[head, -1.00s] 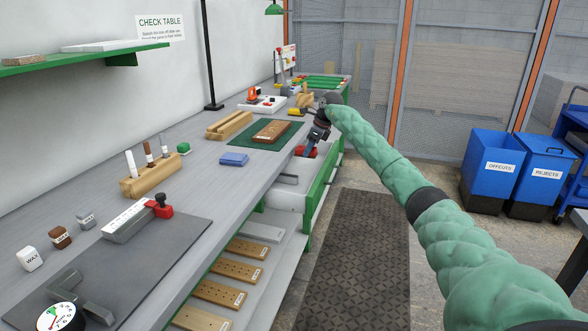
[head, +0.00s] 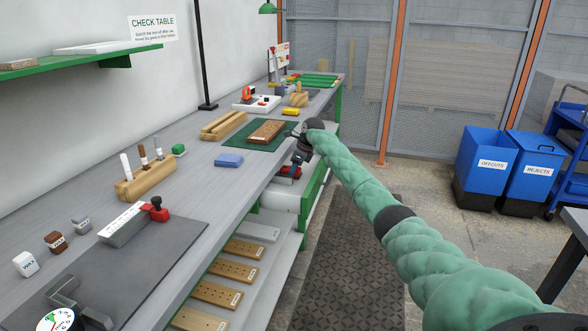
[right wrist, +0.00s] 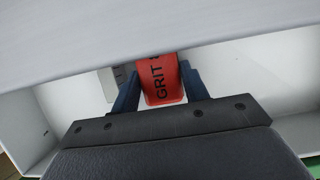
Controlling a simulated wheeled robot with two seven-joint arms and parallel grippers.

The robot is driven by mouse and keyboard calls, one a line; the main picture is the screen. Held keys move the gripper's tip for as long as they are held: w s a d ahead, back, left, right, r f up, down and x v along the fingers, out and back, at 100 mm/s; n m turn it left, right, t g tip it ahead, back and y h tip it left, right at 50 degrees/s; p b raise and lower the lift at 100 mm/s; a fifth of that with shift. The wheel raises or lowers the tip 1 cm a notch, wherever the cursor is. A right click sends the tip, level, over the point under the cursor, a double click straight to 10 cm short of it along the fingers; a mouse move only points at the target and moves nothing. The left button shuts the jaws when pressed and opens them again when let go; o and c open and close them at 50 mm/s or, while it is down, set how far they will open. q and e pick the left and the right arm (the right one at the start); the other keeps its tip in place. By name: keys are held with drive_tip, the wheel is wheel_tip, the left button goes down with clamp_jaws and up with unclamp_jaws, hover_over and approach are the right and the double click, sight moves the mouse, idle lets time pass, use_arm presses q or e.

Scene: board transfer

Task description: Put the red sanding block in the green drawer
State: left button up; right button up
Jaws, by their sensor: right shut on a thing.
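My right gripper (head: 294,164) is shut on the red sanding block (head: 289,172), low beside the front edge of the bench. In the right wrist view the red block (right wrist: 162,80), lettered "GRIT", sits between the two dark fingers of my right gripper (right wrist: 162,92). White drawer walls and floor (right wrist: 75,95) surround it. The pulled-out drawer with a green front (head: 315,186) stands under the bench. The block is at the drawer opening; I cannot tell whether it touches the floor. The far end of the block is hidden under the bench edge. My left gripper is out of view.
The bench top (right wrist: 70,35) overhangs close above the block. A blue block (head: 229,160) and a green mat (head: 235,142) with a brown board (head: 267,131) lie on the bench. Shelves with drilled boards (head: 232,271) are below. The aisle mat (head: 340,260) is clear.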

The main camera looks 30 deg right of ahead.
drive_tip(key=shift+f, duration=0.3)
drive_tip(key=o, duration=0.7)
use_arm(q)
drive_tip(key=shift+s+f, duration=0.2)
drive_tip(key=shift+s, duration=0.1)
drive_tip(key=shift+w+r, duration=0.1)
use_arm(e)
drive_tip(key=shift+s+d+r, duration=0.1)
drive_tip(key=shift+d+r, duration=0.05)
drive_tip(key=shift+r, duration=0.3)
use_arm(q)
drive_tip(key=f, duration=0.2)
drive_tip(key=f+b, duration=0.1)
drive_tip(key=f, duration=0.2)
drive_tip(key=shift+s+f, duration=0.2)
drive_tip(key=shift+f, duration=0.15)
use_arm(e)
drive_tip(key=v, duration=1.1)
drive_tip(key=shift+r, duration=0.15)
